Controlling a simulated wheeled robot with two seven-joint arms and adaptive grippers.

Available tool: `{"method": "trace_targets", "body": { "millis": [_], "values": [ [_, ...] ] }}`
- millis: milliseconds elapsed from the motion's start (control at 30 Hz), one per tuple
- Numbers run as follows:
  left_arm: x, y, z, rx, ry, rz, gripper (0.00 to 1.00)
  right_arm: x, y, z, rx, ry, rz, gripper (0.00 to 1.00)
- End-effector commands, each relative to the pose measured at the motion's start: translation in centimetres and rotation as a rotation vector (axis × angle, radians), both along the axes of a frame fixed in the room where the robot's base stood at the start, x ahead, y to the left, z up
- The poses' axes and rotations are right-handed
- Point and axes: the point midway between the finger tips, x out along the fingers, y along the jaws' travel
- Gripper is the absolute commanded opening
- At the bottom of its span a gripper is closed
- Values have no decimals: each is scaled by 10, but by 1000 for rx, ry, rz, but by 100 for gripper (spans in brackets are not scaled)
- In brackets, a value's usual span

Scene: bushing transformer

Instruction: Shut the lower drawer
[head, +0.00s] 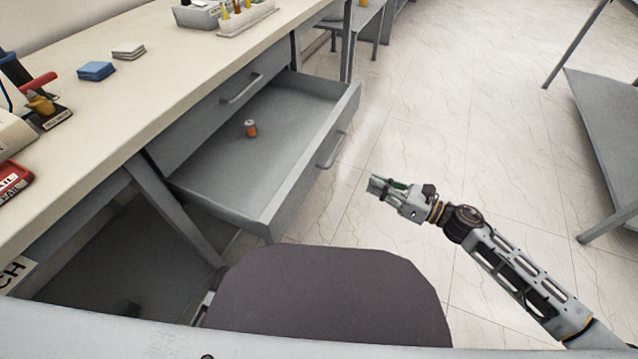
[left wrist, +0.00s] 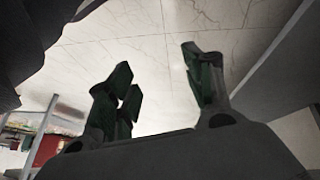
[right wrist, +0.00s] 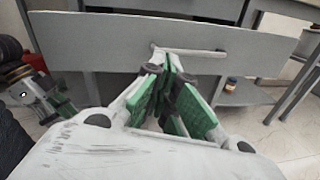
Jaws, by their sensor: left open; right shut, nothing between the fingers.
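The lower drawer (head: 300,150) is pulled far out of the grey workbench, with a small orange object (head: 250,128) inside it. Its front carries a bar handle (head: 331,150). In the right wrist view the drawer front (right wrist: 110,35) spans the upper part, with its handle (right wrist: 195,51) just beyond the fingertips. My right gripper (head: 376,188) is shut and empty, in front of the drawer front and apart from it in the head view. My left gripper (left wrist: 158,85) is open and empty over the floor in the left wrist view; it is hidden in the head view.
The closed upper drawer (head: 225,95) sits above the open one. The bench top (head: 140,95) holds blue sponges (head: 96,71), a grey stack (head: 128,51) and tools. Tiled floor is clear around my right gripper. A grey shelf unit (head: 610,140) stands at the right.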

Motion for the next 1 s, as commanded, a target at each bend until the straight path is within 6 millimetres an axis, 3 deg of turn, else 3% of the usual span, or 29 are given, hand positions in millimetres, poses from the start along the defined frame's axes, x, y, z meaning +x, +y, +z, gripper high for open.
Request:
{"method": "trace_targets", "body": {
  "millis": [333,1000],
  "values": [
    [0,-4,10,-19,-21,-9,52,-30,21,1,-75,-170,116,0],
    [1,-4,12,-22,-25,-9,52,-30,27,2,-80,-181,124,0]
  ]
}}
